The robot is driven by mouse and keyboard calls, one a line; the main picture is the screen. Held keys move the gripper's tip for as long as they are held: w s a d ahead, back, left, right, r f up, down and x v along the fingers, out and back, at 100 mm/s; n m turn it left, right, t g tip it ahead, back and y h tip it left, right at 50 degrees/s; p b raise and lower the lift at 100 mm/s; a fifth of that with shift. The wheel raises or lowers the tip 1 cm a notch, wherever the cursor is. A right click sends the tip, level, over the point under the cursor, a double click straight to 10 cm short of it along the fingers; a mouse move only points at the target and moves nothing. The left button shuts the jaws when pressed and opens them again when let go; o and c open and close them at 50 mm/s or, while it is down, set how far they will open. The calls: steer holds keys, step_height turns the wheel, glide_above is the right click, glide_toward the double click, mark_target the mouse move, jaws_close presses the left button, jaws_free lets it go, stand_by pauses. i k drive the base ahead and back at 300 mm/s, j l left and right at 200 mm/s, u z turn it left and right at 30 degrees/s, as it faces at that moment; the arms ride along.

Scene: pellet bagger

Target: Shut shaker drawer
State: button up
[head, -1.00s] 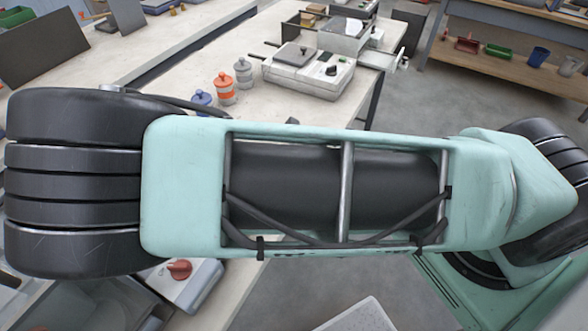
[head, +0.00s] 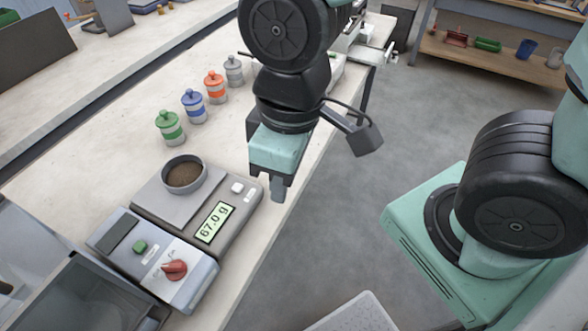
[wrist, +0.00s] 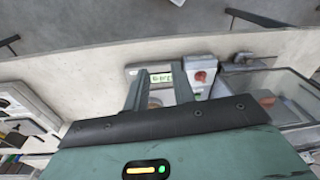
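A grey, open-topped metal box (head: 80,292), which may be the shaker drawer, is cut off at the lower left of the head view. In the wrist view, a glassy-sided grey bin (wrist: 262,84) with a reddish-brown patch inside is at the right, beside the red-knob control box (wrist: 200,78). I cannot tell for certain which part is the drawer, or how far out it stands. My gripper (head: 278,188) hangs at the bench's right edge, beside the scale. In the wrist view, its two fingers (wrist: 159,80) are apart with nothing between them.
The scale (head: 225,215) reads 67.0 g and carries a grey cup (head: 185,176) of brown material. The control box (head: 165,265) with a red knob stands in front of it. Green (head: 170,127), blue (head: 194,106), orange (head: 215,87) jars line the bench.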

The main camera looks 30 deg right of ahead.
mark_target(358, 53)
steer(key=i+l+z, duration=0.1)
steer(key=i+l, duration=0.25)
steer(key=l, duration=0.15)
steer(key=i+l+z, duration=0.1)
steer(key=i+l, duration=0.3)
